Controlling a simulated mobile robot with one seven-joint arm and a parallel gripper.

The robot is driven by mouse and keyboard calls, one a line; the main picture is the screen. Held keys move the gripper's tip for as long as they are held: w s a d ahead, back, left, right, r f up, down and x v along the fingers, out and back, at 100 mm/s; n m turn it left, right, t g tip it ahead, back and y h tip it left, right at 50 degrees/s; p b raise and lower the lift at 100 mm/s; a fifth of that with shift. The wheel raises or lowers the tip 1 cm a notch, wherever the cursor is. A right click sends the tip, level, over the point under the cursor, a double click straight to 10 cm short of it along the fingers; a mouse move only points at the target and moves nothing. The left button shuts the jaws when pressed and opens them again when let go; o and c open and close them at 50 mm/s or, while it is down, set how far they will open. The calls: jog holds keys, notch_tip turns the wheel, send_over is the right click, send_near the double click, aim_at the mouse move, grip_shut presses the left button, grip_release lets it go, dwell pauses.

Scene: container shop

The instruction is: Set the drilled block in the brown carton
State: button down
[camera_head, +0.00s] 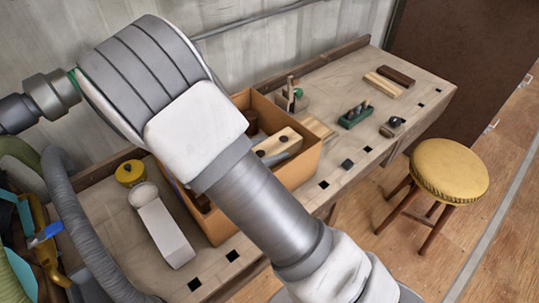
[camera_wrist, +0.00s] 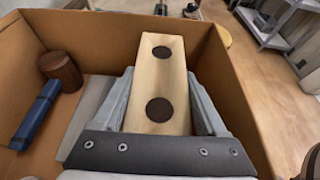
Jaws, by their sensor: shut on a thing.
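The drilled block (camera_head: 283,140) is pale wood with dark round holes in its top. In the wrist view the block (camera_wrist: 160,65) lies between the two grey fingers of my gripper (camera_wrist: 160,82), which are shut on its sides. The brown carton (camera_head: 295,175) stands open on the workbench. The block and fingers are within the carton's opening, with carton walls (camera_wrist: 95,32) around them in the wrist view. Whether the block touches the carton floor cannot be told. My arm hides part of the carton in the head view.
Inside the carton are a dark brown cylinder (camera_wrist: 62,70) and a blue item (camera_wrist: 38,115). On the workbench (camera_head: 330,85) are a green plane (camera_head: 355,116), wood strips (camera_head: 383,85) and a yellow tin (camera_head: 130,173). A yellow stool (camera_head: 448,170) stands at the right.

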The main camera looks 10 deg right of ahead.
jog(key=shift+f, duration=1)
jog(key=shift+f+b, duration=0.5)
jog(key=shift+f, duration=0.1)
grip_release()
jog(key=shift+r+p, duration=0.45)
jog(key=shift+r, duration=0.1)
jog(key=p+v, duration=0.1)
jog(key=v, duration=1.1)
